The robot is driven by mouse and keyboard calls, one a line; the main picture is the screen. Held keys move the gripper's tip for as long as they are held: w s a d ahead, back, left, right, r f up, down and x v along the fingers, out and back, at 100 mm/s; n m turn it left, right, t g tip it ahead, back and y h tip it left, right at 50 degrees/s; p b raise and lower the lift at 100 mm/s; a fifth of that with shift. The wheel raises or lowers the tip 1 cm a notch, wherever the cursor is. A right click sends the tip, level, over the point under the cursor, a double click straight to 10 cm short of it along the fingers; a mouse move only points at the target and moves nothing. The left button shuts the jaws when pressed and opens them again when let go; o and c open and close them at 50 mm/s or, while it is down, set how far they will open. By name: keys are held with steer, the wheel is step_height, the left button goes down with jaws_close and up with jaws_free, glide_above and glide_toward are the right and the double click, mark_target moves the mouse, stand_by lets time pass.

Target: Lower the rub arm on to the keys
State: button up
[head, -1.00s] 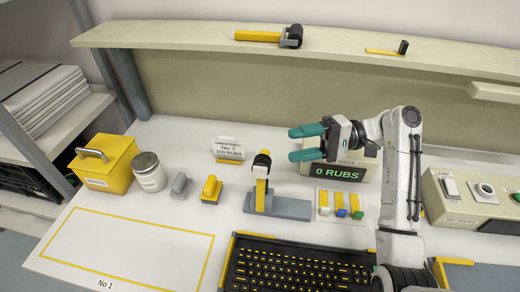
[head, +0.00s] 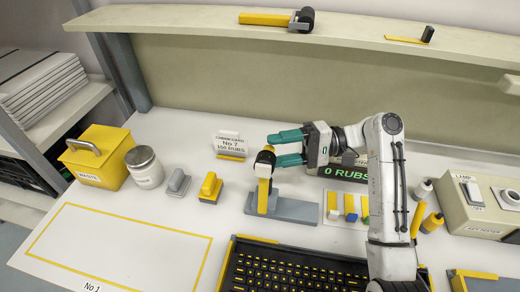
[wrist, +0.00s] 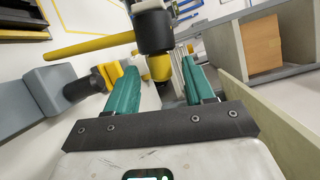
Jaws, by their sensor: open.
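The rub arm (head: 263,193) is a yellow upright with a black head, standing on a grey base plate (head: 292,208) behind the keyboard (head: 290,268). My gripper (head: 278,149) is open, its two teal fingers pointing left at the height of the black head. In the head view the fingertips meet or overlap the head's right side; contact is unclear. In the wrist view a black cylinder with a yellow end (wrist: 160,68) shows between and beyond the open fingers (wrist: 160,80). Nothing is gripped. My arm hides the keyboard's right part.
A counter reading "0 RUBS" (head: 345,172) stands behind my wrist, and small coloured-tipped pieces (head: 349,208) lie right of the base. Yellow and grey blocks (head: 210,187), a jar (head: 145,167) and a yellow waste box (head: 97,157) stand left. The yellow-outlined area (head: 120,245) is clear.

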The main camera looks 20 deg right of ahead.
mark_target(260, 154)
steer(key=shift+p+x, duration=0.3)
steer(key=shift+x, duration=2.05)
jaws_close()
